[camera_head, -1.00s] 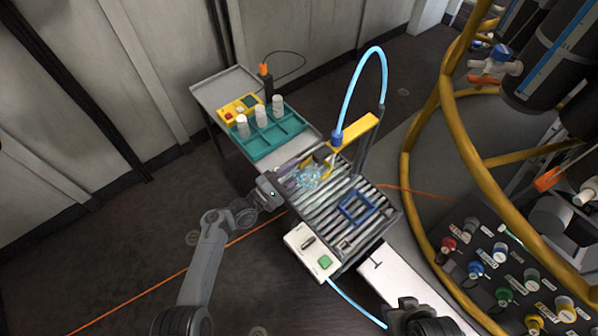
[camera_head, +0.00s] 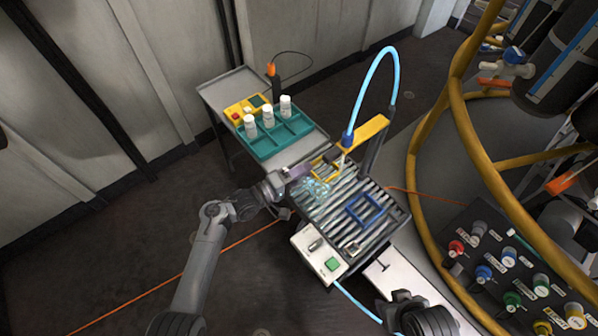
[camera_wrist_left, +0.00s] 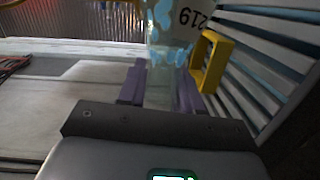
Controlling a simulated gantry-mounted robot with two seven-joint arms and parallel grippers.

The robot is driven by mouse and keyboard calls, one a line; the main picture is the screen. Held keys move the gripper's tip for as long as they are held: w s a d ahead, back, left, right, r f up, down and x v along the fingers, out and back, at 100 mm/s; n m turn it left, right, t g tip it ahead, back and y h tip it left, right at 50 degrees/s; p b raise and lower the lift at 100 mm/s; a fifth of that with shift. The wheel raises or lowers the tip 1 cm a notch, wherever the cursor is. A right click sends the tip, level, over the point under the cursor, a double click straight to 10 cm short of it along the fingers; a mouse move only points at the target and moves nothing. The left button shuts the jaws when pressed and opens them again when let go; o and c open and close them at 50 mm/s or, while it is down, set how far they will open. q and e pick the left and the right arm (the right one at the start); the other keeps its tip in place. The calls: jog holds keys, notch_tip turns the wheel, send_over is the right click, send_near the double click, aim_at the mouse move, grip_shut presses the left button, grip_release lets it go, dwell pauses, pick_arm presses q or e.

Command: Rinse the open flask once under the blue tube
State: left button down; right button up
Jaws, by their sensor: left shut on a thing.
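The clear flask (camera_head: 317,189), marked with pale blue patches, is over the slatted rack below the blue tube (camera_head: 365,85). My left gripper (camera_head: 298,172) reaches in from the left and is shut on it. In the left wrist view the flask (camera_wrist_left: 168,45) stands between the purple finger pads, with blue patches and an upside-down 219 on it. Its mouth is not clear to me. The tube arches over and ends at a blue fitting (camera_head: 347,139) on a yellow arm, above and to the right of the flask. Whether liquid is flowing I cannot tell.
A teal tray (camera_head: 262,152) with several white bottles and a yellow block (camera_head: 237,114) are on the grey cart. A blue square frame (camera_head: 365,210) lies on the rack (camera_head: 340,225). A white control box (camera_head: 318,252) with a green button is at its front. Yellow rails (camera_head: 448,130) stand at right.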

pick_arm(q)
jog(key=shift+f+m+y, duration=0.15)
jog(key=shift+m+y, duration=0.25)
jog(key=shift+m, duration=0.5)
jog(key=shift+w+a+m+y+b, duration=0.1)
jog(key=shift+m+y+b, duration=0.3)
jog(key=shift+m+b, duration=0.25)
jog(key=m+b, duration=0.1)
jog(key=m+y+b, duration=0.1)
jog(key=m+b, duration=0.1)
jog(key=shift+w+a+m+y+b, duration=0.25)
jog(key=shift+a+m+y+b, duration=0.1)
jog(key=shift+a+y+b, duration=0.05)
notch_tip(320, 180, up, 8)
jog(key=m+t+y+p, duration=0.1)
jog(key=m+y+p, duration=0.3)
jog(key=m+p, duration=0.1)
jog(key=shift+d+m+t+p, duration=0.15)
jog(key=shift+m+t+p, duration=0.2)
jog(key=shift+p, duration=0.45)
jog(key=shift+s+f, duration=0.1)
